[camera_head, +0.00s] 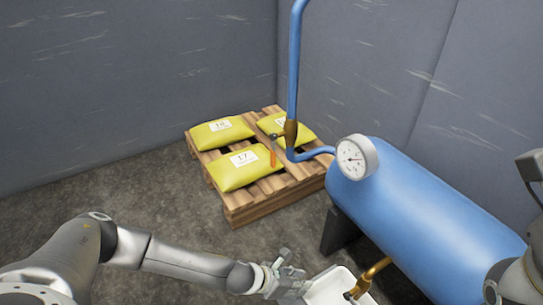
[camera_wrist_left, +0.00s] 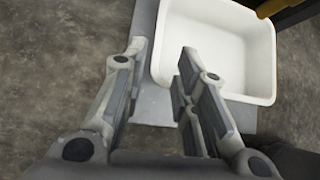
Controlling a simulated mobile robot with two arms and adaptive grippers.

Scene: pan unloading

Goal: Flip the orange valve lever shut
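The orange valve lever (camera_head: 273,156) hangs down in the head view, left of the brass valve body (camera_head: 291,133) on the blue vertical pipe. Its upper part is dark, and the yellow bags lie behind it in the picture. My left gripper (camera_head: 287,270) is low in the head view, well below the lever and apart from it. In the left wrist view its two fingers (camera_wrist_left: 163,65) are spread, with the edge of a white pan beyond the gap. I cannot tell whether they touch the pan. The lever is out of the wrist view. My right gripper is not visible.
A blue tank (camera_head: 430,215) with a gauge (camera_head: 356,157) fills the right side. A brass spout (camera_head: 373,271) reaches over the white pan (camera_head: 330,291). A wooden pallet (camera_head: 243,207) carries yellow bags (camera_head: 222,132). The floor left of the pallet is clear.

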